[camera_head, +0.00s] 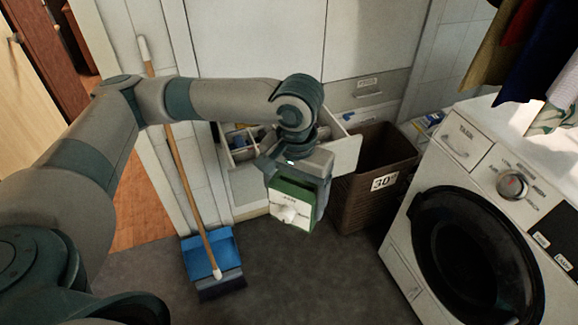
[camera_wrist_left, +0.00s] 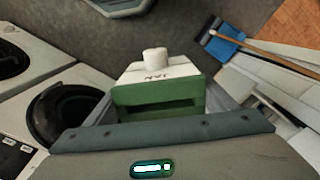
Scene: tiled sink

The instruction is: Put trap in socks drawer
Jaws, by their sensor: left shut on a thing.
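My left gripper (camera_head: 296,205) is shut on a green and white box (camera_head: 289,204) with a white round knob and small dark lettering. It is the only thing here that could be the trap. The box also shows in the left wrist view (camera_wrist_left: 157,97), between the fingers, knob pointing away from the wrist. An open drawer (camera_head: 347,156) with divided compartments and small items inside is behind the gripper. The gripper and wrist hide part of it. The box is held in front of the drawer, outside it. I cannot read a socks label on the drawer. My right gripper is not in view.
A brown wicker basket (camera_head: 372,190) marked 30 stands right of the drawer. A washing machine (camera_head: 470,215) fills the right side. A broom (camera_head: 180,170) and blue dustpan (camera_head: 207,258) are on the left. Clothes (camera_head: 530,50) hang at top right. The grey floor (camera_head: 300,280) in front is clear.

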